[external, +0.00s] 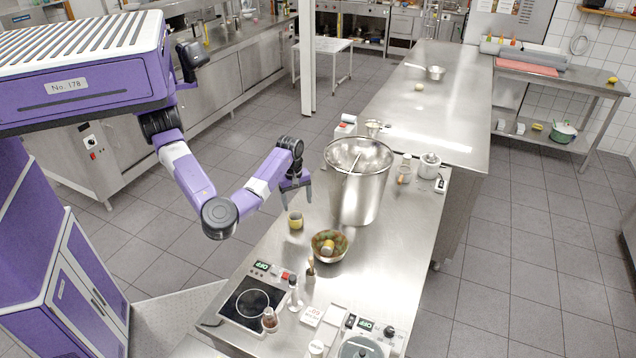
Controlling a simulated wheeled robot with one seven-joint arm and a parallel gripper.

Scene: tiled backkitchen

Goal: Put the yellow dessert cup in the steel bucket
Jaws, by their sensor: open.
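The yellow dessert cup (295,220) stands upright on the steel counter, near its left edge. The steel bucket (357,188) stands just to the right of and behind the cup. It is tall and open at the top, and a thin rod or handle shows inside its mouth. My gripper (296,200) is above the cup with its fingers pointing down, open and apart. The fingertips are close over the cup's rim; I cannot tell whether they reach down beside it. The bottom of the bucket's inside is hidden.
A bowl with fruit (329,245) stands in front of the bucket. A hot plate (252,304), several small bottles and a scale (362,346) fill the counter's near end. The counter behind (430,115) is mostly clear.

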